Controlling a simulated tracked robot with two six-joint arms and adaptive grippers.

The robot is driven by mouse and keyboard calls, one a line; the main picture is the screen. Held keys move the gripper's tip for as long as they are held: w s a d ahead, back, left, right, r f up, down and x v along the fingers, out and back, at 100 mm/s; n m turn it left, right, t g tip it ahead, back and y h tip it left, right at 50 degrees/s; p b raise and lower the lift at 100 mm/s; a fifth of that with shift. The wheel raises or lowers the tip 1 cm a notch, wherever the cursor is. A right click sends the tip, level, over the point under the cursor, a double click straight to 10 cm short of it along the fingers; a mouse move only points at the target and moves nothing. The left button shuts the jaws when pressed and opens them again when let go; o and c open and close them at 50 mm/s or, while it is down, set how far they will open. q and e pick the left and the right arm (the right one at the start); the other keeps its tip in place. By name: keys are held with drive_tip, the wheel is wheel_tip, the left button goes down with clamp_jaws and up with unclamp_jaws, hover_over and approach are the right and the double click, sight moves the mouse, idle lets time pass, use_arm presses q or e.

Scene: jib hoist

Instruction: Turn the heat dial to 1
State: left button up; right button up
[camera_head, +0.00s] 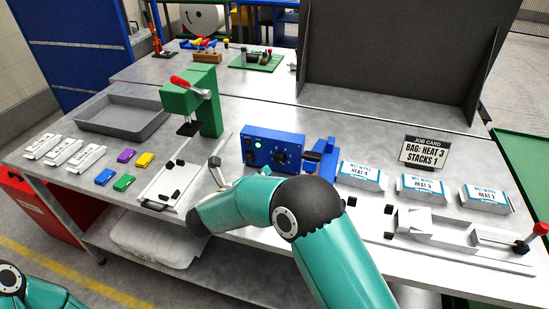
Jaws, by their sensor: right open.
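The heat dial (281,158) is a dark round knob on the front of a blue control box (262,148) in the middle of the bench. The dial's setting is too small to read. My right gripper (220,158) is open, left of the blue box and apart from the dial, beside a white slotted plate. My right arm crosses in front of the box's lower side. Only a teal part of my left arm shows at the lower left; its gripper is out of view.
A green press with a red handle (193,95) stands left of the box. Wet-wipes packs (360,176), a job card (424,152) and a metal slide fixture (440,232) are to the right. A grey tray (98,133) and coloured blocks lie left.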

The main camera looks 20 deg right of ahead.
sight(277, 160)
drive_tip(key=p+x, duration=0.3)
drive_tip(key=x, duration=0.8)
drive_tip(key=shift+w+d, duration=0.1)
drive_tip(key=shift+c, duration=0.3)
drive_tip(key=c, duration=0.8)
drive_tip(key=shift+f+n+b, duration=0.25)
drive_tip(key=shift+n+b, duration=0.05)
drive_tip(key=shift+b, duration=0.7)
drive_tip(key=shift+r+n, duration=0.2)
drive_tip(key=shift+n, duration=0.1)
